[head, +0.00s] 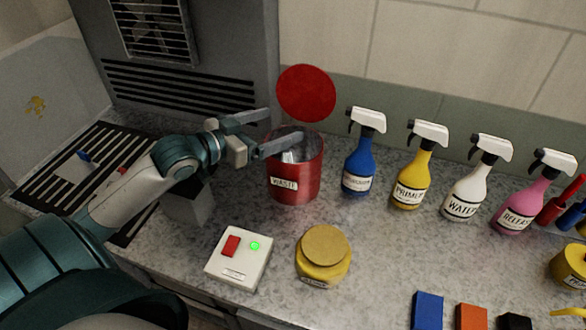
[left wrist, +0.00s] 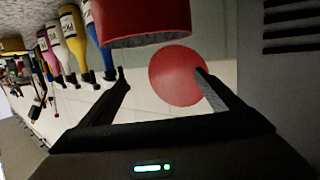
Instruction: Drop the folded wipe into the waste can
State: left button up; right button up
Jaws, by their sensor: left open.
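The red waste can (head: 296,182), labelled WASTE, stands upright on the counter with its round red lid (head: 306,93) raised behind the mouth. A pale white piece (head: 289,156) shows inside the can's mouth; it looks like the folded wipe, but it is partly hidden by a finger and the rim. My left gripper (head: 284,125) is open with nothing between its fingers, over the can's mouth. In the left wrist view the can (left wrist: 145,22) and lid (left wrist: 177,75) appear beyond the spread fingers (left wrist: 162,73). My right gripper is not in view.
A blue spray bottle (head: 359,165) stands close right of the can, with several more bottles beyond. A yellow jar (head: 323,258) and a white switch box (head: 238,257) sit in front. A grey vented cabinet (head: 185,60) stands behind left.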

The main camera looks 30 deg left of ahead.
pick_arm(q)
jog(key=p+v, duration=0.3)
jog(key=v, duration=1.2)
jog(key=shift+s+r, duration=0.2)
jog(key=shift+s, duration=0.2)
jog(key=shift+a, duration=0.1)
dwell(0.8)
